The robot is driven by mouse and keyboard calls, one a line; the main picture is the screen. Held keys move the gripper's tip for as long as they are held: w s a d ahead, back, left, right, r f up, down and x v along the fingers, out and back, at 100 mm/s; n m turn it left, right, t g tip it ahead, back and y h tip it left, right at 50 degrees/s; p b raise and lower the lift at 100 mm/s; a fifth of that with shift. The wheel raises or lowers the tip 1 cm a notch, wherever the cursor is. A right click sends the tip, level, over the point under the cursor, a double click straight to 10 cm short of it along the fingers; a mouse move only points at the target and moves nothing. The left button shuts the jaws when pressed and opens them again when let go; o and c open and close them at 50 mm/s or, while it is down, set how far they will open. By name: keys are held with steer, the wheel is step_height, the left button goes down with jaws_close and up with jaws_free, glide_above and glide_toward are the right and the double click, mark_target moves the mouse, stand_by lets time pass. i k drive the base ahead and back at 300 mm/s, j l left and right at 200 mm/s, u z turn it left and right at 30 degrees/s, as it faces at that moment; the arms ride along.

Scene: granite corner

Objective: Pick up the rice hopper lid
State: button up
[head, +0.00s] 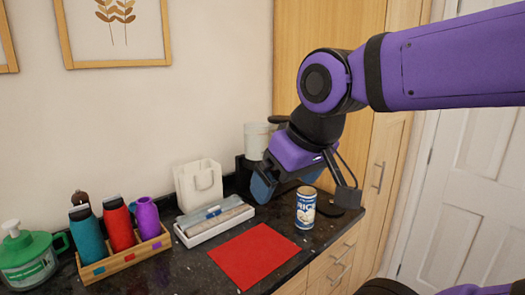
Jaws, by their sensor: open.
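A pale cylindrical container (257,140), possibly the rice hopper, stands at the back of the counter against a black base, partly behind my arm. A dark piece (279,119) shows at its top right; I cannot tell if this is the lid or a part of my arm. A can labelled RICE (305,208) stands upright on the counter's right part. A dark flat shape (348,197) lies behind it, too hidden to identify. My gripper (288,182) is open, pointing down above the counter, with its fingers apart.
A red mat (252,256) lies at the front. Left of it are a white tray with a rolled item (212,224), a white bag-like holder (198,184), a wooden rack (128,257) with bottles, and a green pump container (27,258). A tall wooden cabinet (300,50) stands behind.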

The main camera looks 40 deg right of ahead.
mark_target(326, 208)
steer(key=z, duration=1.35)
